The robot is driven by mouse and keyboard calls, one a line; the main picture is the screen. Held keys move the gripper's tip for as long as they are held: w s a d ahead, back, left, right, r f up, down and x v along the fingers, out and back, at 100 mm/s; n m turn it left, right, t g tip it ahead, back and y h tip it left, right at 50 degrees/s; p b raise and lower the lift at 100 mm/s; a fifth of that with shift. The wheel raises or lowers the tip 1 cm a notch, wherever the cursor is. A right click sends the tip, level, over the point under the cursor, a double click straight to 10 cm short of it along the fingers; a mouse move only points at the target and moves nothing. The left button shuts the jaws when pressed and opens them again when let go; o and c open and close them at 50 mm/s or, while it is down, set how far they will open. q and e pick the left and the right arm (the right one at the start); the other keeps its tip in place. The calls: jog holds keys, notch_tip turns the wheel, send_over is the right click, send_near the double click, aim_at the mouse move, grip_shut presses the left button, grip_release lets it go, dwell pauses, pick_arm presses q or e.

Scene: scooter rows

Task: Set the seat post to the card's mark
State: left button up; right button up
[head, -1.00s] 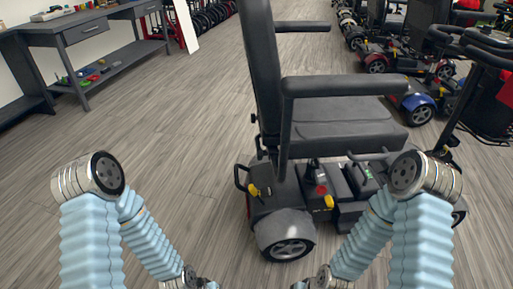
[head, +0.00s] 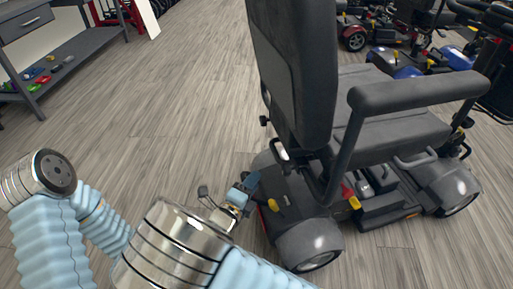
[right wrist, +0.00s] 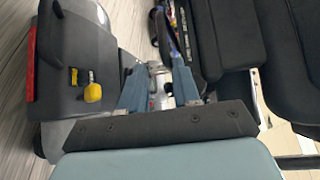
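The scooter's grey seat (head: 390,130) with its tall backrest (head: 295,75) stands right of centre, seen from behind and the side. My right gripper (head: 246,190) is low behind the scooter, beside the rear cover. In the right wrist view its two blue-grey fingers (right wrist: 158,88) stand apart. A silvery upright part, likely the seat post (right wrist: 157,76), shows in the gap between them; I cannot tell whether they touch it. In the head view the seat and base hide the post. My left gripper is out of view. I see no card or readable mark.
A yellow lever (right wrist: 92,92) sits on the rear cover. A grey workbench (head: 60,60) stands at upper left. Other scooters (head: 420,60) stand behind. The wooden floor at left is open.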

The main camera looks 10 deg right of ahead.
jog(key=x, duration=1.3)
jog(key=shift+w+d, duration=0.25)
jog(key=shift+r, duration=0.1)
jog(key=shift+c, duration=0.3)
grip_shut()
